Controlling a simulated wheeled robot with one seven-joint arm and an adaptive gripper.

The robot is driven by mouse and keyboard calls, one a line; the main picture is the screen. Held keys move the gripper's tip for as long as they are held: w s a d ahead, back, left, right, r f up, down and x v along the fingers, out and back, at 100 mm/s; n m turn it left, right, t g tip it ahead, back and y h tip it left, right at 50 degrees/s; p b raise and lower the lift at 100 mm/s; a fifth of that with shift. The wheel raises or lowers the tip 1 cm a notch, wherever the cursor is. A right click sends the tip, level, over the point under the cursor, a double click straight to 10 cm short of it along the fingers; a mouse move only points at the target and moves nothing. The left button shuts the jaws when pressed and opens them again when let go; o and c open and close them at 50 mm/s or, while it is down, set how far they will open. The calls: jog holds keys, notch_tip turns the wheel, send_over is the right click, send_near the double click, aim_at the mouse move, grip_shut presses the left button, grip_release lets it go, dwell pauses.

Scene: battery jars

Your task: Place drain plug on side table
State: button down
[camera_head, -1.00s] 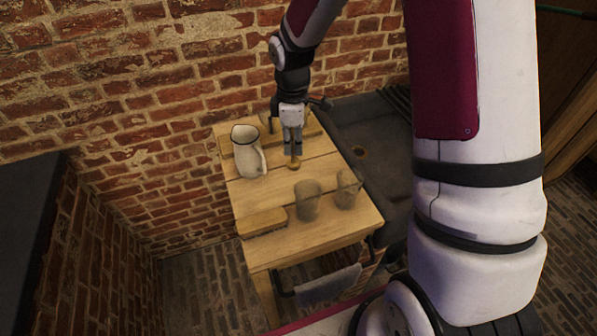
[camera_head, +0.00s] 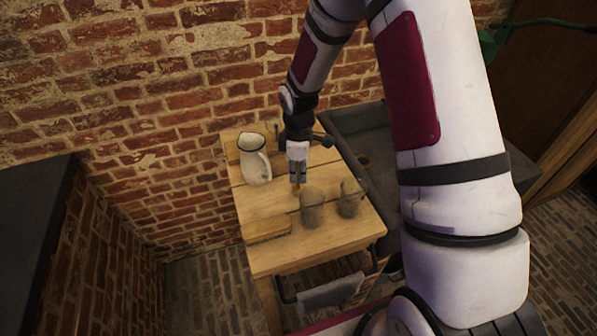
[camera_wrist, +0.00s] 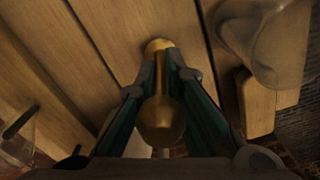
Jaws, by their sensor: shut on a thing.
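The brass-coloured drain plug (camera_wrist: 161,122) is between the fingers of my gripper (camera_wrist: 163,80) in the wrist view, with a rounded end towards the camera and another brass end beyond the fingertips. My gripper (camera_head: 298,180) is shut on it and points down over the middle of the wooden side table (camera_head: 265,205) in the head view. A small part of the plug shows below the fingertips. I cannot tell whether it touches the tabletop.
Two jars (camera_head: 312,210) (camera_head: 350,200) stand close in front and right of my gripper. A white pitcher (camera_head: 254,160) stands at left, a wooden block (camera_head: 267,228) at the front left edge. A dark sink (camera_head: 390,130) adjoins the right. A towel (camera_head: 330,292) hangs in front.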

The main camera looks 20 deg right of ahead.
jog(key=c, duration=1.7)
grip_release()
jog(key=shift+f, duration=0.1)
notch_tip(320, 180, up, 13)
jog(key=shift+f+b, duration=0.2)
jog(key=shift+b, duration=0.4)
jog(key=s+r+m+t, duration=0.2)
jog(key=s+r+m, duration=0.4)
jog(key=s+r, duration=0.6)
jog(key=s+r+m+t, duration=0.3)
jog(key=s+r+m, duration=0.4)
jog(key=s, duration=0.5)
jog(key=shift+s+d+r, duration=0.2)
jog(key=shift+r, duration=0.05)
